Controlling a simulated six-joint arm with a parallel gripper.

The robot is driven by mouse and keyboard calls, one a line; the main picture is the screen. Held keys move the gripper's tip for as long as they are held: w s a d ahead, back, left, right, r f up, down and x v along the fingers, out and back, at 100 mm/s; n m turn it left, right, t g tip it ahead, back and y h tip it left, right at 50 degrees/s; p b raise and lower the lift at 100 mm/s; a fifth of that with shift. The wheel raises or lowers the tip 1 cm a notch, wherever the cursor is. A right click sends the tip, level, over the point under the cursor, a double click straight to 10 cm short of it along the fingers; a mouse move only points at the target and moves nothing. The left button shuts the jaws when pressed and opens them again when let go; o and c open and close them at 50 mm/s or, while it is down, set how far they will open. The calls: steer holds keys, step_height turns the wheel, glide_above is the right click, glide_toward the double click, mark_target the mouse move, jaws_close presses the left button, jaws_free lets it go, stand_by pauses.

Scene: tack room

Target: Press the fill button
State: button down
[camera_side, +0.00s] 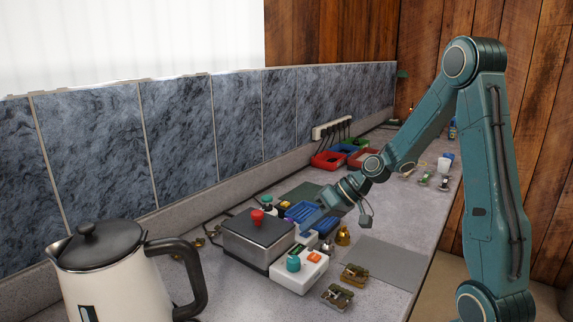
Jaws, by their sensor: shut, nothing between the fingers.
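My gripper (308,222) is shut and empty. It points down and left, above the blue trays and behind the white control box (301,272). The box has a teal knob (293,263) on its left and an orange button (314,257) on its right. A dark-topped box (257,238) beside it carries a red mushroom-shaped button (257,217). I cannot read any label, so I cannot tell which one is the fill button. The fingertips look apart from all of these buttons.
A large cream kettle (110,275) stands at the front left. Brass-coloured metal pieces (354,274) lie right of the white box, near a flat grey mat (385,262). A small brass bell-shaped item (343,237) stands near my gripper. Red bins (327,160) and a power strip (332,128) are farther back.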

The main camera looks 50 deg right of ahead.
mark_target(310, 234)
steer(key=shift+r, duration=0.7)
steer(key=shift+r, duration=0.1)
steer(key=shift+r, duration=2.9)
steer(key=s+a+r+h, duration=0.1)
steer(key=s+a, duration=0.2)
steer(key=s, duration=0.4)
steer(key=s+a+r+n+g+h, duration=0.1)
steer(key=s+a+r+h, duration=0.1)
steer(key=s, duration=0.5)
steer(key=s+a+r+h, duration=0.2)
steer(key=s+a, duration=0.2)
steer(key=s, duration=0.2)
steer(key=shift+s+a+n+g, duration=0.2)
steer(key=shift+s+n+g, duration=0.2)
